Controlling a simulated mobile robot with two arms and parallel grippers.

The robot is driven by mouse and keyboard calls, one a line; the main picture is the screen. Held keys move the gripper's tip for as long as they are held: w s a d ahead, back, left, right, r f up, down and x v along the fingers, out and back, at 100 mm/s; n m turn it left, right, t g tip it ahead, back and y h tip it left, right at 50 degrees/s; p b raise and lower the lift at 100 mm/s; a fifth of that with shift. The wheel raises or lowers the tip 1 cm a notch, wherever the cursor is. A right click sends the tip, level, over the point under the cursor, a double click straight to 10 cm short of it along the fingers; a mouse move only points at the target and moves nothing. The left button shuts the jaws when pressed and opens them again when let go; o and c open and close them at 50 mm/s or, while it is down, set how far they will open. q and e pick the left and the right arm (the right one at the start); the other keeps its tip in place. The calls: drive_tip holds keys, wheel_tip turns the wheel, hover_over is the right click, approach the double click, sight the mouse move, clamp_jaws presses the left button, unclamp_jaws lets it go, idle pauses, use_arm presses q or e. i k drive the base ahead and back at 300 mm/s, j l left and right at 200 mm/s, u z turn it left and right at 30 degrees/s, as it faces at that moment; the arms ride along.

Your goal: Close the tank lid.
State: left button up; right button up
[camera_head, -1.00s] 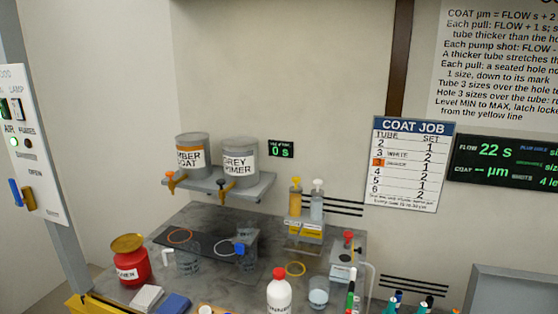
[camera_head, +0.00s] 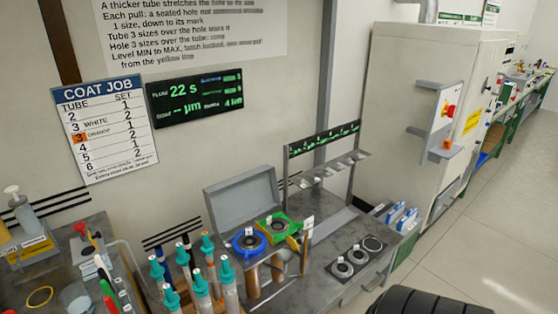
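A grey panel that looks like the tank lid (camera_head: 241,208) stands raised and tilted back behind the bench, so it is open. In front of it are a blue ring holder (camera_head: 238,253) and a green ring holder (camera_head: 289,222). Brown tubes (camera_head: 253,284) stand below them. The tank's inside is hard to make out. Neither of my grippers is in view.
Several teal-capped bottles (camera_head: 228,285) stand close in front, left of the holders. A rack (camera_head: 322,170) rises behind the bench. A tall white cabinet (camera_head: 430,90) stands further right, beside open floor (camera_head: 490,230).

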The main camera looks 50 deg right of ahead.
sight(235, 201)
drive_tip(key=z, duration=1.55)
drive_tip(key=l, duration=0.15)
drive_tip(key=i, duration=0.05)
